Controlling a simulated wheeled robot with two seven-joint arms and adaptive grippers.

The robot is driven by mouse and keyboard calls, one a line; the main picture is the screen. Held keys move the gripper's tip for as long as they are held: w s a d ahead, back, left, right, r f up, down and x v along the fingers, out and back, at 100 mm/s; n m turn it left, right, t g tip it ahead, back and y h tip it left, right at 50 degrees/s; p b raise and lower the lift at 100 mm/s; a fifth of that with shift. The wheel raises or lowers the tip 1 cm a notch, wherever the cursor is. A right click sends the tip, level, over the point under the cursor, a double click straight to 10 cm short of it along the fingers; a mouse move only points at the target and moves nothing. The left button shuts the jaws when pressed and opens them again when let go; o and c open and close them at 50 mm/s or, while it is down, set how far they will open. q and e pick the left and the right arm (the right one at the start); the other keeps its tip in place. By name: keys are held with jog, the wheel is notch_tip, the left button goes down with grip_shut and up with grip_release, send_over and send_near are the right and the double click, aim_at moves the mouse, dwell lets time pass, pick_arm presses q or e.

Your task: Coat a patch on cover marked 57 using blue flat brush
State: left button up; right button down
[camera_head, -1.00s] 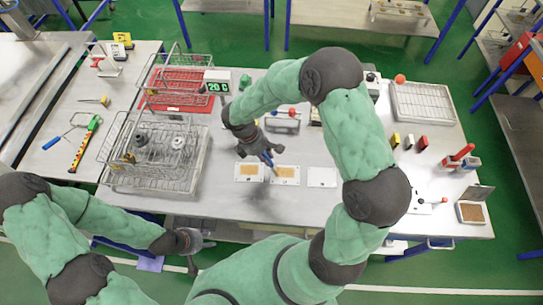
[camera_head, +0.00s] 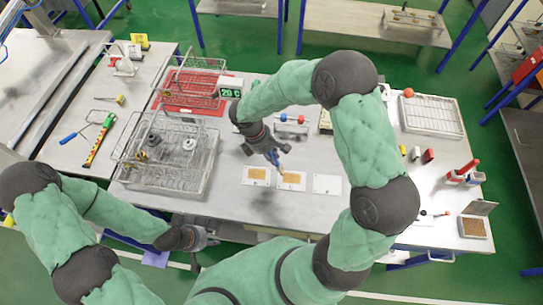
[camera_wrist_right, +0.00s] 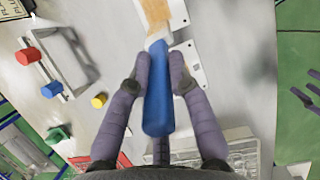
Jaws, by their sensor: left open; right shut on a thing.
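My right gripper (camera_head: 272,152) is shut on a blue flat brush (camera_wrist_right: 158,100), whose bristle end points down at the white covers. In the head view the brush tip lies over or beside the upper left of the middle cover (camera_head: 292,188); contact cannot be told. This cover bears a tan patch (camera_head: 291,178). The left cover (camera_head: 257,184) also bears a tan patch, and the right cover (camera_head: 327,184) looks plain white. Their markings are too small to read, so I cannot tell which is 57. My left gripper (camera_head: 212,240) is open and empty, low before the table's front edge.
Wire baskets (camera_head: 165,160) and a red tray (camera_head: 190,100) stand left of the covers, near a green display (camera_head: 230,88). A metal holder (camera_head: 290,130) is behind my right gripper. Small coloured blocks (camera_head: 429,156) and a white rack (camera_head: 432,116) are at right.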

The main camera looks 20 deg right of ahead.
jog(key=shift+r+p, duration=0.45)
jog(key=shift+r, duration=0.45)
